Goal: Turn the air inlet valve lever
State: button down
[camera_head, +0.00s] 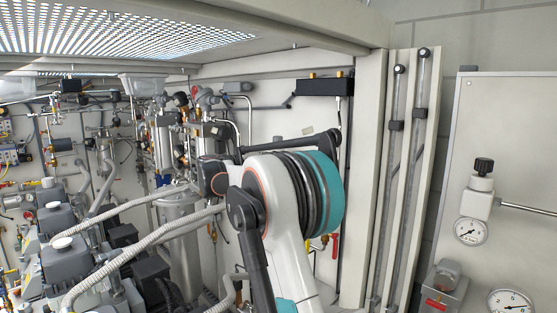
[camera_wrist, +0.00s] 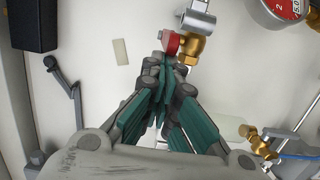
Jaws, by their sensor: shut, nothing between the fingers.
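In the wrist view a red lever-like part (camera_wrist: 172,42) sits on a brass valve (camera_wrist: 190,50) at the top middle, seen nearly end-on. My gripper (camera_wrist: 165,65) is shut and empty, its teal-padded fingers pointing up the picture toward the red part. The fingertips overlap its lower edge in the picture; I cannot tell whether they touch it. In the head view a red lever (camera_head: 334,245) hangs beside a brass fitting, partly behind my arm. I cannot tell if it is the same lever. My gripper is hidden in the head view.
In the wrist view a gauge with a red dial (camera_wrist: 285,8) is at the top right, and another brass fitting (camera_wrist: 260,142) is at the lower right. A dark grey bracket (camera_wrist: 66,85) stands at the left. In the head view, pumps and ribbed hoses (camera_head: 130,205) crowd the left.

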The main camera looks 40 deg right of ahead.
jog(key=shift+s+t, duration=0.25)
jog(key=shift+t, duration=0.05)
jog(key=s+d+n+t+y+b, duration=0.3)
jog(key=s+d+n+t+y, duration=0.2)
jog(key=s+t, duration=0.7)
jog(key=d+n+t, duration=0.1)
jog(key=d+n, duration=0.1)
jog(key=n, duration=0.2)
jog(key=shift+s+n, duration=0.35)
jog(key=shift+n, duration=0.05)
jog(key=shift+r, duration=0.1)
dwell(0.6)
